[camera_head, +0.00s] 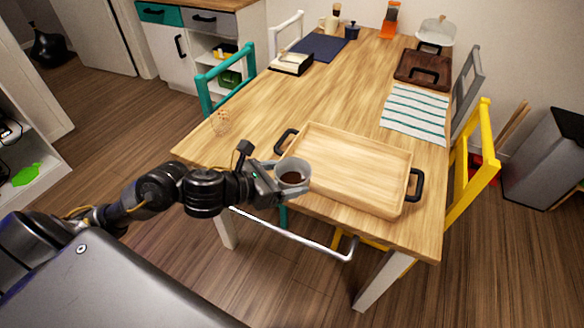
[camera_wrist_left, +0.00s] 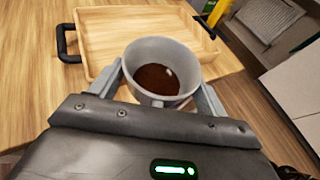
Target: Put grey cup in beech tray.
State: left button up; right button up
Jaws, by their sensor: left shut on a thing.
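The grey cup (camera_head: 292,173) holds a dark brown liquid or coffee. My left gripper (camera_head: 280,178) is shut on it, with a finger on each side; the wrist view shows the cup (camera_wrist_left: 160,72) upright or nearly so between the fingers (camera_wrist_left: 160,95). The beech tray (camera_head: 350,168) lies on the table, a shallow light wooden tray with black handles; it also shows in the left wrist view (camera_wrist_left: 100,35). The cup is at the tray's left near edge in the head view; I cannot tell its height above the rim. My right gripper is not in view.
The wooden table (camera_head: 310,95) has bare room beyond the tray. A striped cloth (camera_head: 415,113), a dark brown tray (camera_head: 423,68) and a navy mat (camera_head: 317,48) lie farther back. A yellow chair (camera_head: 470,170) stands at right.

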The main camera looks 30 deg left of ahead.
aim_at(367, 180)
jog(key=z, duration=0.5)
jog(key=k, duration=0.55)
jog(key=z, duration=0.9)
jog(key=i, duration=0.95)
jog(key=u, duration=0.8)
